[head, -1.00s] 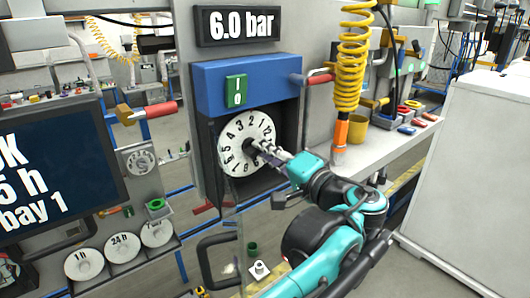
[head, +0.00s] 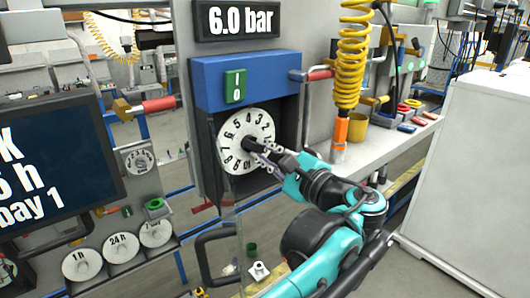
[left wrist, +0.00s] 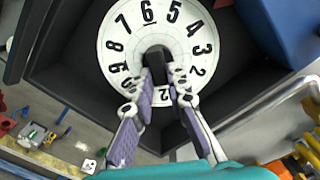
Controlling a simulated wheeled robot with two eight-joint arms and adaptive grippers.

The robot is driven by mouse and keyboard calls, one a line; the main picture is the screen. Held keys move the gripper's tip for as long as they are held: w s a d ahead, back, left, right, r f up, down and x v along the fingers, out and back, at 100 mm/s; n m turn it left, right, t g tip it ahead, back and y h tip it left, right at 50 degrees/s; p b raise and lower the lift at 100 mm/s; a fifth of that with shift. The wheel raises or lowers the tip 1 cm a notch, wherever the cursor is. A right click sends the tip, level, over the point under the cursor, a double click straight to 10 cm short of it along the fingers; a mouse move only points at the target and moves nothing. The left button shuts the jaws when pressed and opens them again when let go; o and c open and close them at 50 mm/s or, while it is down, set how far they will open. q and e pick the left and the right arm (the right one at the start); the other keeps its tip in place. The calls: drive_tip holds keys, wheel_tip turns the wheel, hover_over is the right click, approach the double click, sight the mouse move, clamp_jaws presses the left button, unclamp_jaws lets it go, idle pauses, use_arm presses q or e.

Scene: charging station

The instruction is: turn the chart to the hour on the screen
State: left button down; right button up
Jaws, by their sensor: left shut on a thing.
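The chart is a white numbered disc (head: 232,158) on a dark recessed panel under a blue housing. It also shows in the left wrist view (left wrist: 120,45), with the underlined 6 near the top. A dark knob (left wrist: 155,62) stands at its centre. My left gripper (head: 253,147) reaches in from the right and is shut on this knob; its two fingers also show in the left wrist view (left wrist: 158,75), one on each side of it. The fingers hide part of the lower numbers. The screen (head: 50,165) at the left is cut off by the picture edge; "5 h" and "bay 1" show. My right gripper is not in view.
A green switch (head: 235,86) sits on the blue housing (head: 268,72). A "6.0 bar" display (head: 237,20) is above. A yellow coiled hose (head: 352,60) hangs at the right. White discs, one marked 24 h (head: 121,247), sit at lower left.

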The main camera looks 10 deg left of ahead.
use_arm(q)
drive_tip(key=m, duration=0.4)
drive_tip(key=shift+s+a+f+m, duration=0.1)
drive_tip(key=shift+f+m, duration=0.1)
drive_tip(key=shift+m, duration=0.2)
idle(0.4)
drive_tip(key=c, duration=1.5)
unclamp_jaws()
drive_tip(key=v, duration=1.2)
